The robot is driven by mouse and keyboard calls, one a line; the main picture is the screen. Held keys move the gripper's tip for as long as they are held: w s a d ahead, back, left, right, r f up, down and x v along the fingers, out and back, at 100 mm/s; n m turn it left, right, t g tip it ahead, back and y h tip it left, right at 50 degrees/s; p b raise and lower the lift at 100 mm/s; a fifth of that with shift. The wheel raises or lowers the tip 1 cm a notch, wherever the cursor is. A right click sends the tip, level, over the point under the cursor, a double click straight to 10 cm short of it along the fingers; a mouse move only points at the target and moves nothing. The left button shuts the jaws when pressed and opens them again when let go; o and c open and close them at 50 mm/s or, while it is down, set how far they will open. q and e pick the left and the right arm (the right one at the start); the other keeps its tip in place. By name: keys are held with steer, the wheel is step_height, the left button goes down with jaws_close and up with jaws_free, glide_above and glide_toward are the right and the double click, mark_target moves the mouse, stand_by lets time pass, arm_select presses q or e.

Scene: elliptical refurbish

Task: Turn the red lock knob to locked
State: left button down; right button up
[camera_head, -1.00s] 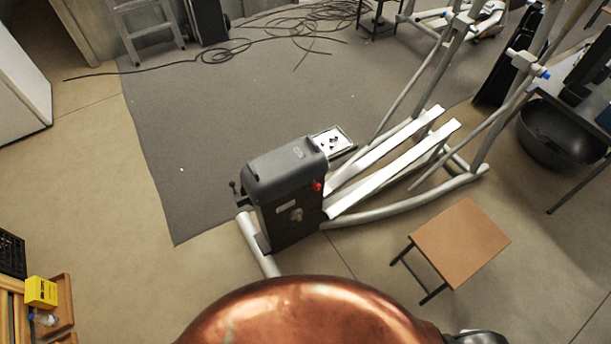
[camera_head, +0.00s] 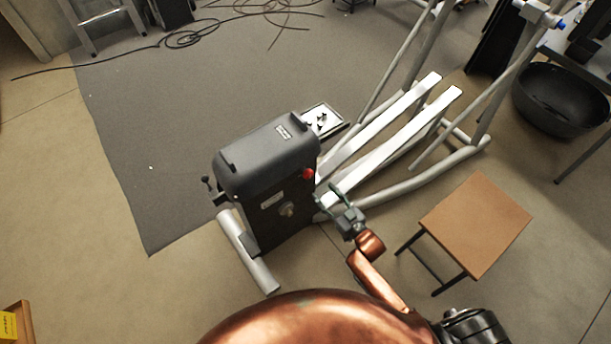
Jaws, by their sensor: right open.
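The red lock knob (camera_head: 308,173) sits on the dark side panel of the elliptical's grey housing (camera_head: 264,158), near its upper right edge. My right gripper (camera_head: 332,195) reaches up from the lower right. It is open and appears just below and right of the red knob in the picture, with no contact visible. The red knob's turn angle is too small to read. My left gripper is not in view.
A brown-topped stool (camera_head: 476,225) stands right of my right arm. The elliptical's white rails (camera_head: 390,130) run up and right behind the gripper. A tray of small parts (camera_head: 322,120) lies beside the housing. A black tub (camera_head: 560,100) is at far right.

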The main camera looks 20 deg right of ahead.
mark_target(310, 176)
steer(key=shift+t+y, duration=0.5)
steer(key=r, duration=0.1)
steer(key=w+a+r, duration=0.1)
steer(key=w+a+r+b, duration=0.1)
steer(key=shift+w+r, duration=0.1)
steer(key=shift+r, duration=0.3)
steer(key=b+x, duration=0.1)
steer(key=x, duration=0.5)
steer(key=shift+f, duration=0.1)
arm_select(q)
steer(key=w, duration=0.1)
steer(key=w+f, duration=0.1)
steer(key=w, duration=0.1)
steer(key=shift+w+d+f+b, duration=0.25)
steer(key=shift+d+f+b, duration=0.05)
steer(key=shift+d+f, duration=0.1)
arm_select(e)
steer(key=shift+w+a, duration=0.1)
steer(key=shift+w, duration=0.3)
steer(key=c, duration=1.2)
